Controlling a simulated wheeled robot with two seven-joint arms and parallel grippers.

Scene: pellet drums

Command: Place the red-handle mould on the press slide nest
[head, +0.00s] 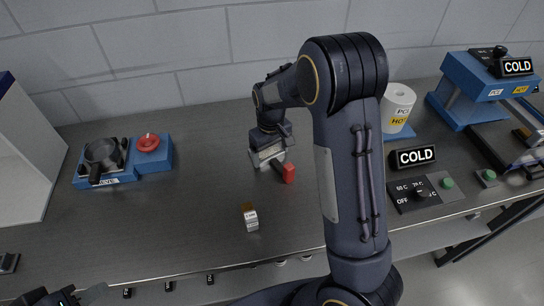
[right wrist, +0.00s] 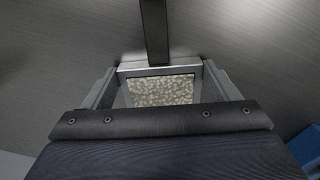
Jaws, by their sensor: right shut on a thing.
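The red-handle mould (head: 289,173) is at the middle of the bench in the head view, with its red handle pointing to the lower right. My right gripper (head: 266,154) is shut on its grey metal body. In the right wrist view the mould (right wrist: 123,69) is an open frame filled with pale pellets, between the two fingers of my right gripper (right wrist: 160,88). Its handle looks dark there. I cannot tell whether it touches the bench. The blue press (head: 463,103) stands at the right; I cannot make out its slide nest clearly. My left gripper (head: 66,297) is partly cut off at the bottom left.
A small brown-and-white labelled block (head: 250,217) lies near the front. The left-middle bench is clear.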

